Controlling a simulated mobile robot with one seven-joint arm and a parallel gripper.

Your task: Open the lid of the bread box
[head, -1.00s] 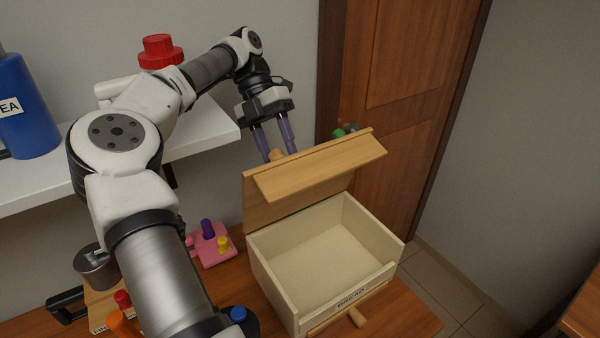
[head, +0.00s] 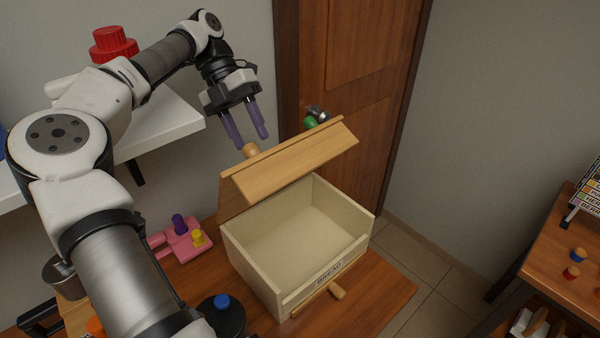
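The bread box (head: 345,258) is a pale wooden box labelled BREAD on a wooden counter, and its inside shows empty. Its wooden lid (head: 290,165) is raised at the back edge, tilted up, so the box stands open at the top. A round wooden knob (head: 250,150) shows at the lid's upper left edge. My gripper (head: 246,138) is above and behind the lid, close to the knob, with its two purple fingers apart and nothing visible between them. Whether a finger touches the knob is unclear.
A pink board with pegs (head: 183,240) and a dark round item with a blue knob (head: 222,312) lie left of the box. A white shelf (head: 165,125) is at the left. A door (head: 360,90) stands behind; another table (head: 570,240) is at right.

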